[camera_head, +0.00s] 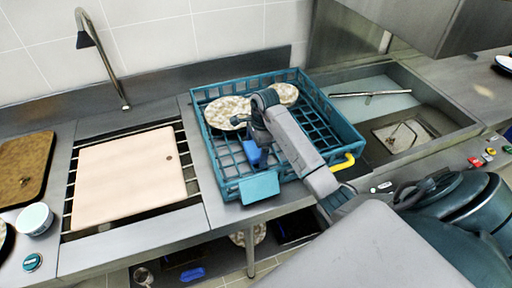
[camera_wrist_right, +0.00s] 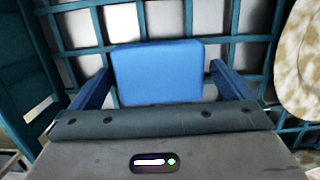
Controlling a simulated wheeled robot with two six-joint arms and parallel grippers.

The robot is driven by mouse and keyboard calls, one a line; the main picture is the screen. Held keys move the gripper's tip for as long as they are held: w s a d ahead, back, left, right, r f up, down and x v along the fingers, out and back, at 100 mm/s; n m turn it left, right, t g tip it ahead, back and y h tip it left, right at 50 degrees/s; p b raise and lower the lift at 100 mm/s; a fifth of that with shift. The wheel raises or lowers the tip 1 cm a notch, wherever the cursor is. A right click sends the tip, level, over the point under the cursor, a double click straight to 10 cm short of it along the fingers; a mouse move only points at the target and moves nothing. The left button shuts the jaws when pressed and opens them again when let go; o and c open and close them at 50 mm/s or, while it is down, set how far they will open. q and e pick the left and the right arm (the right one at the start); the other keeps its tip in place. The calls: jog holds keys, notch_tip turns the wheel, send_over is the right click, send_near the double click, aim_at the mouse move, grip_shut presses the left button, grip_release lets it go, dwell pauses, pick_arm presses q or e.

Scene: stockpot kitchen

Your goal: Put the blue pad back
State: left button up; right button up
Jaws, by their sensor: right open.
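The blue pad (camera_wrist_right: 157,73) shows in the right wrist view as a rounded rectangular block, over the grid floor of the teal crate (camera_head: 345,125). My right gripper (camera_wrist_right: 160,72) is open, with one blue finger at each side of the pad. I cannot tell whether the fingers touch it. In the head view my right gripper (camera_head: 257,154) reaches down into the crate, and its wrist hides part of what lies below. Blue shows there, but pad and fingers are hard to tell apart. My left gripper is not in view.
Two speckled plates (camera_head: 226,111) are in the crate near my right wrist. A yellow handle (camera_head: 343,162) is at the crate's right front. A pale board (camera_head: 128,176) lies left of the crate, and a sink (camera_head: 433,117) is to the right.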

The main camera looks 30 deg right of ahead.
aim_at(256, 148)
jog(key=r, duration=0.1)
jog(key=r+b, duration=0.2)
jog(key=r, duration=0.1)
jog(key=shift+d, duration=0.35)
notch_tip(256, 148, up, 8)
jog(key=d+p, duration=0.1)
jog(key=p, duration=0.5)
jog(key=shift+s+p, duration=0.25)
jog(key=shift+p, duration=0.05)
